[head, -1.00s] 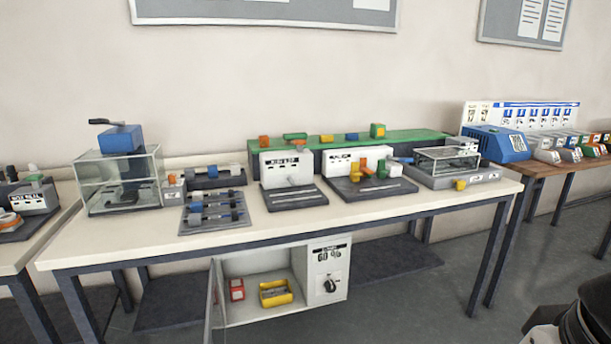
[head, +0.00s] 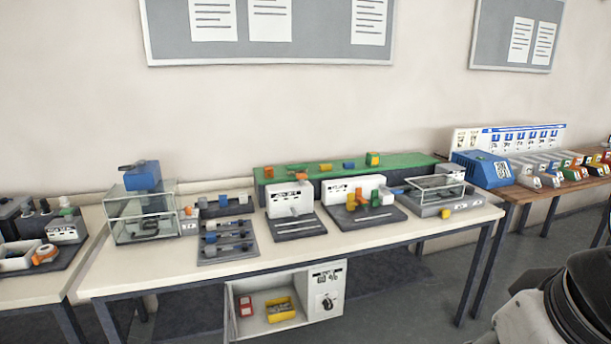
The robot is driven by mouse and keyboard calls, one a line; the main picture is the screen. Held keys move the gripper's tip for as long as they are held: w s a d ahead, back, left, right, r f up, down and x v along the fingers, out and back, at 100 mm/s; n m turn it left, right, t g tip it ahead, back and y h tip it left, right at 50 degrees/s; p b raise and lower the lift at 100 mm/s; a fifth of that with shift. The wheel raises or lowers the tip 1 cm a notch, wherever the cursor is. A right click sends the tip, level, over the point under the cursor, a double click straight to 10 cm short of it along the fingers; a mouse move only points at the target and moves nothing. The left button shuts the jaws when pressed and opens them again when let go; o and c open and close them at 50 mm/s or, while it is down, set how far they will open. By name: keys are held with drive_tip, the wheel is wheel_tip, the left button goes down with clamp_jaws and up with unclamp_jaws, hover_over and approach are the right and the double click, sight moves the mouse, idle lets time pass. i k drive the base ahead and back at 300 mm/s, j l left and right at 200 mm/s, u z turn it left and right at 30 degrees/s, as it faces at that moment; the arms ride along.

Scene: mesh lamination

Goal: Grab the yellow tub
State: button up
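A yellow tub (head: 280,309) sits inside an open white cabinet (head: 262,327) below the long table. Something small and grey lies in the tub, too small to make out. A red object (head: 245,306) stands to the left of the tub in the same cabinet. The tub is upright and its top is open. My gripper is not in view; only a dark and pale part of my own arm shows at the lower right, far from the tub.
The cream table (head: 345,245) carries a glass box (head: 142,215), grey fixtures and a green block (head: 350,168). A panel with a dial (head: 326,290) forms the cabinet's right side. Table legs (head: 470,275) flank the space below. Grey floor lies open at the right.

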sight(281, 308)
drive_tip(key=i+j+u, duration=0.3)
drive_tip(key=j, duration=0.15)
drive_tip(key=i+j+u, duration=0.25)
drive_tip(key=i+j, duration=0.1)
drive_tip(key=j, duration=0.05)
